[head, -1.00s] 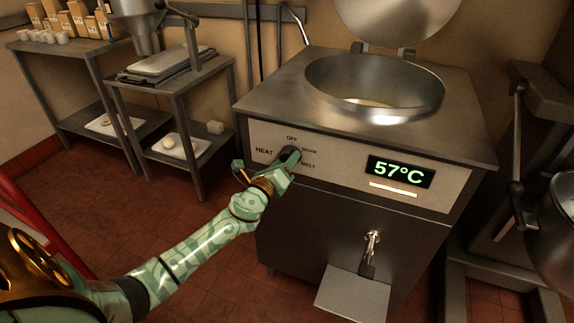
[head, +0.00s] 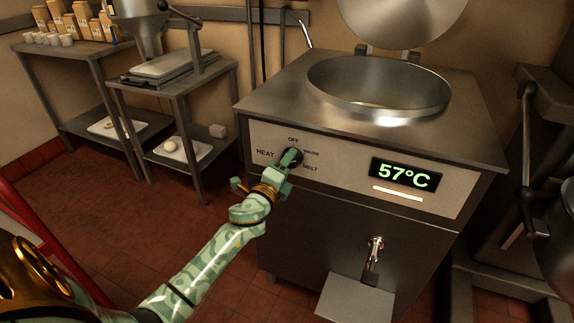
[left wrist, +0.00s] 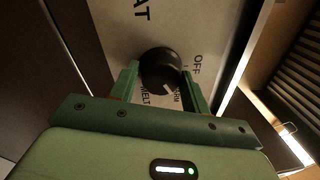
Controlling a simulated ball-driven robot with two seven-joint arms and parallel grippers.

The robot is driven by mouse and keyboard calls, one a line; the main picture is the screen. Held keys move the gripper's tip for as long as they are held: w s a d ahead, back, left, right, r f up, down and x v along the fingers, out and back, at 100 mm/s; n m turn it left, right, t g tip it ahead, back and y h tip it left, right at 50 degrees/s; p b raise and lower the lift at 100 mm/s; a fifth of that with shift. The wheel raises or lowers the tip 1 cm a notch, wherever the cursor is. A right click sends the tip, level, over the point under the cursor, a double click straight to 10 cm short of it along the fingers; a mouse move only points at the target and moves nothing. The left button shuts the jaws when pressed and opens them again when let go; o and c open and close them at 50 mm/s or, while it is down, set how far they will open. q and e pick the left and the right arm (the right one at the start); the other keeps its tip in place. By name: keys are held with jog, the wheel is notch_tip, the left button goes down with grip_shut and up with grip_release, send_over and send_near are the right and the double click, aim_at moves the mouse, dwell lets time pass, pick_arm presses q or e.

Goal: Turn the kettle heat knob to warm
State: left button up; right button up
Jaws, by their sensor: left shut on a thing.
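The black heat knob (head: 295,155) is on the kettle's front panel, among the labels OFF, WARM and MELT, with HEAT to its left. My left gripper (head: 289,161) is shut on the knob. In the left wrist view, the knob (left wrist: 160,69) sits between the two green fingers of my left gripper (left wrist: 161,86). Its white pointer mark points near the WARM label, on the side towards MELT. A finger partly covers WARM. The kettle (head: 360,200) is a steel cabinet with an open round bowl. Its display (head: 403,174) reads 57°C. My right gripper is not in view.
A drain tap (head: 374,252) and a small shelf (head: 352,299) project from the kettle's lower front. Steel side tables (head: 180,90) stand at the left. Another machine (head: 545,200) stands close on the right. Open tiled floor lies in front.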

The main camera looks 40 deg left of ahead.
pick_arm(q)
jog(key=shift+r, duration=0.15)
jog(key=o, duration=0.9)
jog(key=shift+o, duration=0.2)
jog(key=shift+s, duration=0.1)
jog(key=s+d+f, duration=0.1)
jog(key=s+d, duration=0.2)
jog(key=s, duration=1.2)
jog(key=shift+s+f, duration=0.3)
jog(key=shift+s, duration=0.05)
